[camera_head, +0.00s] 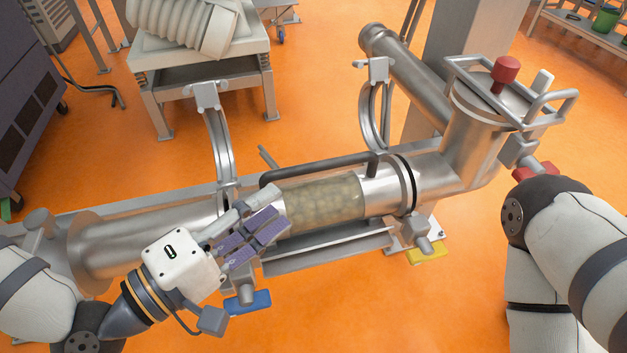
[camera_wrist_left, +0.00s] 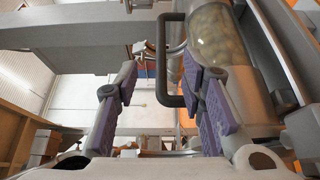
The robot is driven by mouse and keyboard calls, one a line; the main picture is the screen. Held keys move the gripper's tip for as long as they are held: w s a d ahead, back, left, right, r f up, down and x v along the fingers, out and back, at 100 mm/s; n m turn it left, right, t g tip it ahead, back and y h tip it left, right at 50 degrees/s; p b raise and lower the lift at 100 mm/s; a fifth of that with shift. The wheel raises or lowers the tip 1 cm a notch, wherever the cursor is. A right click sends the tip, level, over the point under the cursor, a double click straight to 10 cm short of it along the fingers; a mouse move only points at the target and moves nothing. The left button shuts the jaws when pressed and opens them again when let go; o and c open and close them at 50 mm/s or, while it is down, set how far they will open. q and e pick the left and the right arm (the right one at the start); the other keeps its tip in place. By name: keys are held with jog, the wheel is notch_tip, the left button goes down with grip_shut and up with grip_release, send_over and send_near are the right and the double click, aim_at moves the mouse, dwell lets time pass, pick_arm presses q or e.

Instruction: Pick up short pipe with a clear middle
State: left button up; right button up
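The short pipe with the clear middle (camera_head: 322,198) lies level in line between two steel pipes, its clear section filled with pale round pieces. A dark bar handle (camera_head: 318,168) runs along its top. My left gripper (camera_head: 252,236) is at the near left end of the short pipe, partly hiding that end. In the left wrist view its two purple-padded fingers (camera_wrist_left: 158,105) are spread wide with nothing between them. The handle (camera_wrist_left: 161,62) and clear section (camera_wrist_left: 218,40) show beyond the fingers, nearer the right one. My right gripper is out of view; only my right arm shows.
Raised clamp rings stand at the left joint (camera_head: 220,150) and right joint (camera_head: 371,118). A blue lever (camera_head: 248,302) and a yellow lever (camera_head: 428,252) hang below. A bent steel pipe with a caged top (camera_head: 485,105) stands right. Orange floor in front is clear.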

aim_at(322, 162)
pick_arm(q)
jog(key=x, duration=1.1)
jog(key=shift+w+a+f, duration=0.15)
jog(key=shift+w+a, duration=0.05)
jog(key=shift+w, duration=0.4)
grip_shut()
